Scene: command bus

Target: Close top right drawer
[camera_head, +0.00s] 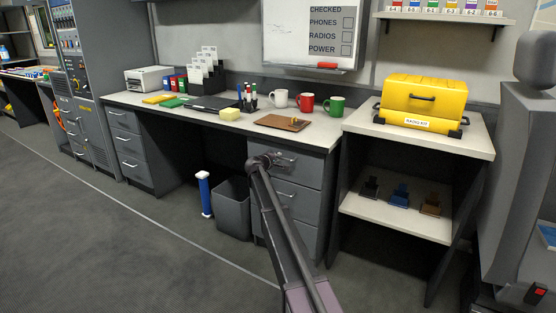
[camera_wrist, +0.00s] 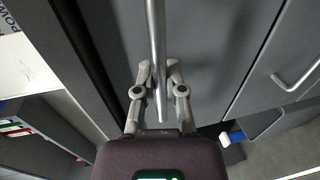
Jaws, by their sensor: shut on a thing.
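The top right drawer (camera_head: 308,172) is a grey front under the right end of the long desk, with a silver bar handle (camera_head: 285,163). I cannot tell for sure how far it stands out from the cabinet. My gripper (camera_head: 268,160) is at the left end of this handle, in front of the drawer. In the wrist view, the handle (camera_wrist: 155,45) runs down from the top edge and its end lies between my fingers (camera_wrist: 160,90). The fingers are shut on it. The arm hides part of the drawers below.
A lower drawer (camera_head: 299,200) of the same cabinet is beneath. A grey bin (camera_head: 232,208) and a blue-white cylinder (camera_head: 204,194) stand on the floor left of it. A brown clipboard (camera_head: 282,122) and mugs (camera_head: 305,103) are on the desk above. Open shelving stands to the right.

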